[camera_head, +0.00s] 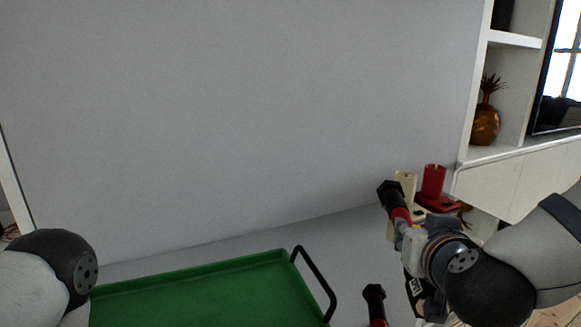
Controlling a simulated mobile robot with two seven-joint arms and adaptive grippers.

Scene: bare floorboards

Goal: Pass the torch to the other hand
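A torch (388,193) with a black faceted head and red body shows right of centre, tilted with its head up and to the left. My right gripper (402,229) appears shut around its lower body, which the gripper partly hides. A second similar black and red torch (375,300) shows at the bottom edge, right of the green tray, cut off by the frame. My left arm enters at the lower left, but its gripper is out of view.
A green tray (200,278) with a black handle (318,284) lies on a grey surface. A cream holder (406,183) and a red holder (433,183) stand behind my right gripper. White shelves with a copper vase (484,125) stand at the right. A grey wall fills the back.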

